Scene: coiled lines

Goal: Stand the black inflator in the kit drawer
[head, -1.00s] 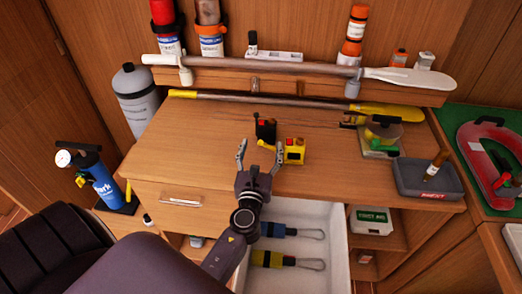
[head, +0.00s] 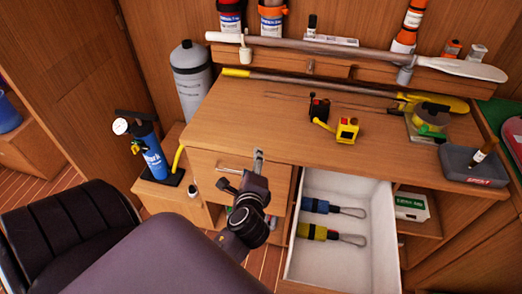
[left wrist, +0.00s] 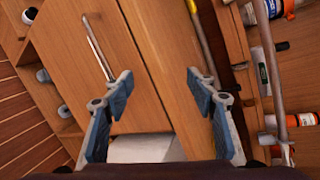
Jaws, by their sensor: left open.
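The black inflator (head: 318,107), a small dark block with a red spot, stands on the desk top beside a yellow one (head: 346,130). The kit drawer (head: 378,235) is pulled out below the desk; its white inside holds a blue item (head: 318,205) and a yellow item (head: 314,231), each with a loop. My left gripper (head: 242,173) is in front of the closed drawer, left of the open one and away from both inflators. Its fingers are spread and empty, also in the left wrist view (left wrist: 160,90). My right gripper is not in view.
The closed drawer's handle (head: 233,171) is close to my left gripper; it also shows in the left wrist view (left wrist: 98,48). A blue pump (head: 147,150) and a grey cylinder (head: 191,80) stand left of the desk. A dark seat (head: 65,240) is at lower left.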

